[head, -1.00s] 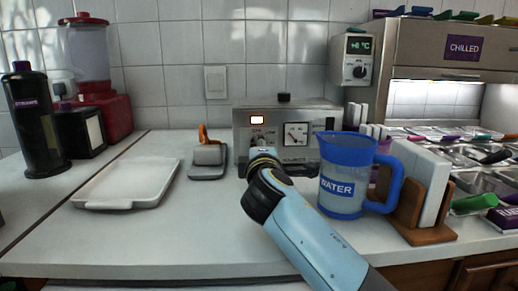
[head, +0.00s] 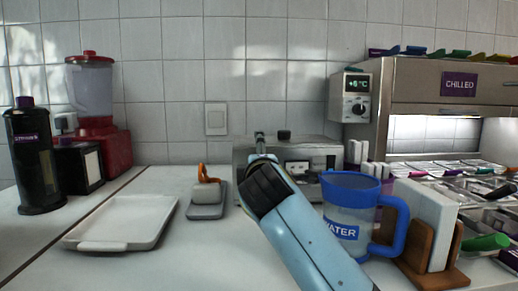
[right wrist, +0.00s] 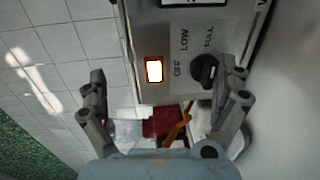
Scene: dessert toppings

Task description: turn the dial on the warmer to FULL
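The warmer (head: 325,150) is a metal box against the tiled wall, its front partly hidden by my right arm and the blue-rimmed water jug (head: 343,215). The right wrist view shows its front panel sideways, with a lit orange-white lamp (right wrist: 154,70) and a black dial (right wrist: 204,71) beside the words OFF, LOW and FULL. I cannot tell clearly which word the dial points to. My right gripper (right wrist: 168,72) is open and empty, fingers wide apart; the dial lies between them, nearer the right finger. In the head view my right gripper (head: 261,147) is before the warmer's left part. My left gripper is not in view.
A grey block with an orange handle (head: 208,178) is left of the warmer. A white tray (head: 120,222) lies farther left.

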